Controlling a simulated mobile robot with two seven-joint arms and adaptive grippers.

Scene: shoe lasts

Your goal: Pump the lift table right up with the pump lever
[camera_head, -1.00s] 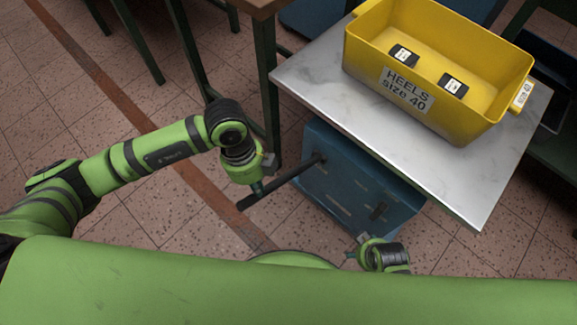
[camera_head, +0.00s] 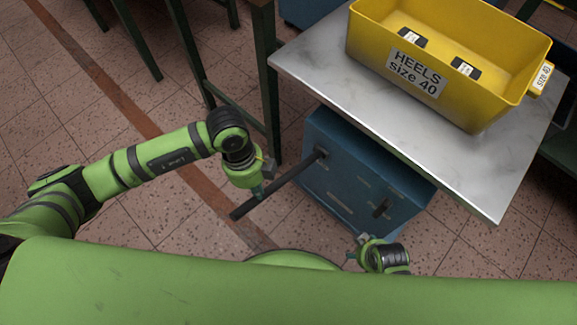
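The lift table has a pale marble-like top (camera_head: 400,130) and a blue body (camera_head: 350,185) below it. The black pump lever (camera_head: 290,178) slants from the body's left side down to the lower left. My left gripper (camera_head: 260,188) is at the lever's outer half, with its fingertips at the bar. The hand hides whether the fingers close around it. My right gripper (camera_head: 357,246) is low in front of the blue body, apart from the lever. It is small and partly hidden by its own wrist, so its opening is unclear.
A yellow crate (camera_head: 425,80) labelled "HEELS size 40" stands on the tabletop with two dark, labelled items (camera_head: 465,68) inside. Green table legs (camera_head: 265,85) stand close to the lift table's left. The tiled floor (camera_head: 100,120) at left is mostly clear.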

